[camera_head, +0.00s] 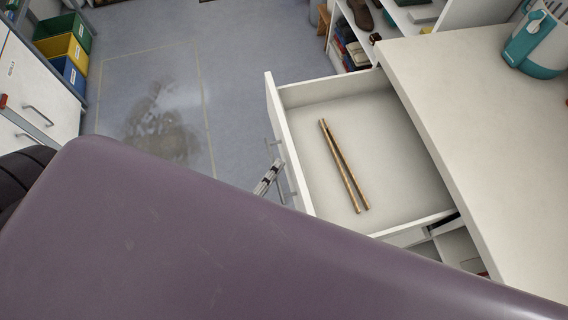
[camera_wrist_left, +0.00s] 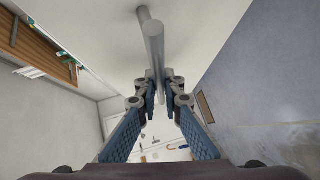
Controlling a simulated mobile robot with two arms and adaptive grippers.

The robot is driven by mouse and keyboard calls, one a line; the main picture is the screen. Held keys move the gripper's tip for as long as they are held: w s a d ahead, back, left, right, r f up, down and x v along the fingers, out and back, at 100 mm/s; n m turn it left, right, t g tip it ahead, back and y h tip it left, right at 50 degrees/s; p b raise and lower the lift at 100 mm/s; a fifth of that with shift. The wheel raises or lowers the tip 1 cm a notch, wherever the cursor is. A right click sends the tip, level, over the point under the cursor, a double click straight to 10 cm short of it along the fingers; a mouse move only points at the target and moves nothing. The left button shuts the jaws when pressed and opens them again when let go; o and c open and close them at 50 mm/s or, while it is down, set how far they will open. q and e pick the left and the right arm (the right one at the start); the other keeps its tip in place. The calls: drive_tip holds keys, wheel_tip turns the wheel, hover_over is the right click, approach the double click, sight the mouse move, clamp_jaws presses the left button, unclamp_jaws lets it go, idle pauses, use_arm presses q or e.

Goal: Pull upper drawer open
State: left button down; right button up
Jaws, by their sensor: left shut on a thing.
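The upper drawer (camera_head: 310,172) is white and stands well out from under the pale worktop (camera_head: 470,110). Inside it lie two thin wooden sticks (camera_head: 345,170), side by side. The drawer's bar handle (camera_head: 291,180) is on its front face; in the left wrist view the grey bar (camera_wrist_left: 152,40) runs down between the fingertips. My left gripper (camera_wrist_left: 160,88) is shut on this handle. In the head view only a small part of the left gripper (camera_head: 268,178) shows at the drawer front. The right gripper is not in view.
A teal and white container (camera_head: 533,42) stands on the worktop at the right. Open shelves (camera_head: 350,40) with shoes and books are at the back. Coloured bins (camera_head: 62,50) and white drawers stand at the left. The floor before the drawer is clear, with a dark stain.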

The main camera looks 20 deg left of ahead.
use_arm(q)
drive_tip(key=shift+s+f, duration=0.1)
drive_tip(key=shift+s, duration=0.05)
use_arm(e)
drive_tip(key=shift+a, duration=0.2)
use_arm(q)
drive_tip(key=c, duration=2.3)
unclamp_jaws()
drive_tip(key=shift+c, duration=0.2)
drive_tip(key=v, duration=1.2)
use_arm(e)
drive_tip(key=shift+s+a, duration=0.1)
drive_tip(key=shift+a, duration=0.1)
